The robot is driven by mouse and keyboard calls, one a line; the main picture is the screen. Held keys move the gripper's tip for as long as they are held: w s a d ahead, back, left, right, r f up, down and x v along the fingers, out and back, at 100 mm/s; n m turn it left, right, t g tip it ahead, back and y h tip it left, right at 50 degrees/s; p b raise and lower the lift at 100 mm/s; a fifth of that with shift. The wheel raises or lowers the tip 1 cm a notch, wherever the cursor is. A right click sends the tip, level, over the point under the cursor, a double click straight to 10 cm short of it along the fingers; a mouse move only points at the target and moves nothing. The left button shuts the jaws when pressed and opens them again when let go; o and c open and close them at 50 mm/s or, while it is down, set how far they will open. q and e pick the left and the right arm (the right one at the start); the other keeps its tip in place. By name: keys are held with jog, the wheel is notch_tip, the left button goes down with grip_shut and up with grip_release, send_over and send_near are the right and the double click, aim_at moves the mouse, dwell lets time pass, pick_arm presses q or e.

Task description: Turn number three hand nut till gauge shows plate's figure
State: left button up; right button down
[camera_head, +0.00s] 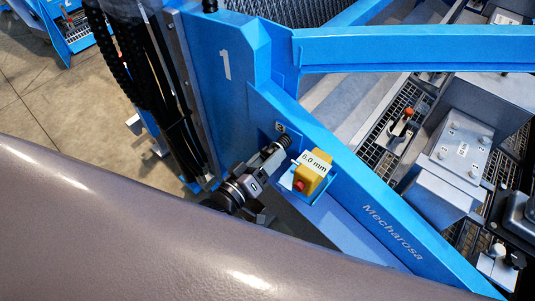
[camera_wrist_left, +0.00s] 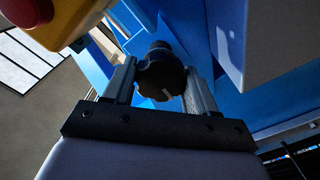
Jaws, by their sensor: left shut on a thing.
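My left gripper (camera_head: 274,154) reaches a blue frame beam just left of a yellow box. In the left wrist view its two fingers (camera_wrist_left: 160,84) stand on either side of a black lobed hand nut (camera_wrist_left: 162,70) and are shut on it. The nut has a small pale mark on its face. I cannot make out a gauge reading or a number three. My right gripper is not in view.
The yellow box (camera_head: 309,180) has a red button, and its corner shows close to the gripper in the left wrist view (camera_wrist_left: 62,22). A blue post (camera_head: 225,95) marked "1" stands behind. Dark hoses (camera_head: 150,75) hang at left. Grey machine housings (camera_head: 460,150) stand at right.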

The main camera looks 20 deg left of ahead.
pick_arm(q)
jog(key=m, duration=0.3)
jog(key=m+p, duration=0.1)
jog(key=m, duration=0.2)
jog(key=shift+s+d+f+p, duration=0.1)
jog(key=shift+d+f+p, duration=0.1)
jog(key=shift+p, duration=0.1)
jog(key=m, duration=0.3)
jog(key=shift+m, duration=0.3)
jog(key=shift+a+f+m+p, duration=0.15)
jog(key=shift+m+p, duration=0.2)
jog(key=shift+m, duration=0.85)
jog(key=o, duration=1)
jog(key=shift+o, duration=0.2)
jog(key=shift+s+a, duration=0.1)
